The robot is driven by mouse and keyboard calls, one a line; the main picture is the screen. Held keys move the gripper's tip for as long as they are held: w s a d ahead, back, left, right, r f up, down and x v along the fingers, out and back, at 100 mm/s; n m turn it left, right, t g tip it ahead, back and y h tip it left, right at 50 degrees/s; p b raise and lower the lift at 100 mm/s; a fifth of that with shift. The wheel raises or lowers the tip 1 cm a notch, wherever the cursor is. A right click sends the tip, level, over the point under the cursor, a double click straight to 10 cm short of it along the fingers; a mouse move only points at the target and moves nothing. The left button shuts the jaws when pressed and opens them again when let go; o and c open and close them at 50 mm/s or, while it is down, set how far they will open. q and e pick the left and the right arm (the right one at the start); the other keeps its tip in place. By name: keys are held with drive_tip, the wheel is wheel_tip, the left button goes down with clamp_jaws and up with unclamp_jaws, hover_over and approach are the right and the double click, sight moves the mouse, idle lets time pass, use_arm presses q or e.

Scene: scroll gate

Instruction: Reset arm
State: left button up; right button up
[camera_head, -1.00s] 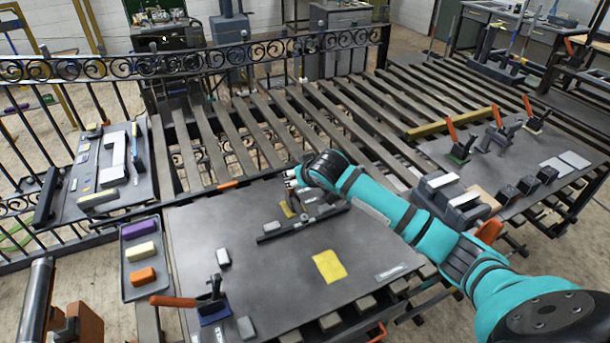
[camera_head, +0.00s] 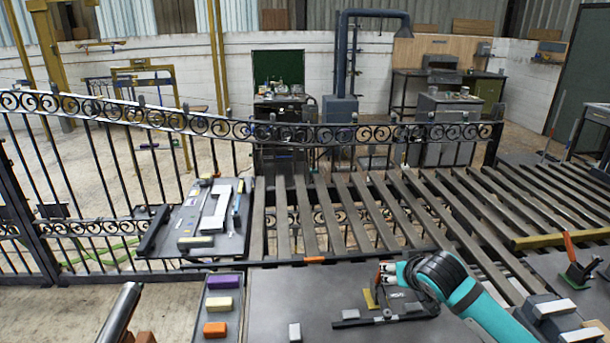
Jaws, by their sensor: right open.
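My right arm, teal with dark bands, comes in from the lower right of the head view. The jaws are open, small and partly hidden by the wrist; I see nothing held. The black scroll gate (camera_head: 150,112) runs across behind the tables. My left gripper is not in view.
A tray (camera_head: 236,316) with purple, yellow and orange blocks lies left of the panel. A tool board (camera_head: 238,241) is farther back. Slatted beams (camera_head: 350,212) fill the middle. Open floor shows beyond the gate.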

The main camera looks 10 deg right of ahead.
drive_tip(key=s+a+f, duration=0.3)
drive_tip(key=s, duration=0.2)
drive_tip(key=s+a+f+n+g+y, duration=0.1)
drive_tip(key=s+a+f, duration=0.2)
drive_tip(key=s+f, duration=0.1)
drive_tip(key=s+a+f+n+g, duration=0.1)
drive_tip(key=s+a+f, duration=0.2)
drive_tip(key=s, duration=0.3)
drive_tip(key=shift+a+f, duration=0.25)
drive_tip(key=shift+a, duration=0.2)
drive_tip(key=s+f+g, duration=0.2)
drive_tip(key=s+g, duration=0.2)
drive_tip(key=s, duration=1.6)
wheel_tip(320, 180, down, 31)
drive_tip(key=s+g+b, duration=0.1)
drive_tip(key=s+b, duration=0.2)
drive_tip(key=s+d+f+n+g+b, duration=0.1)
drive_tip(key=s+d+f, duration=0.1)
drive_tip(key=s+f, duration=1.3)
drive_tip(key=shift+s+d+f, duration=0.15)
drive_tip(key=shift+s+f, duration=0.05)
drive_tip(key=shift+f, duration=0.4)
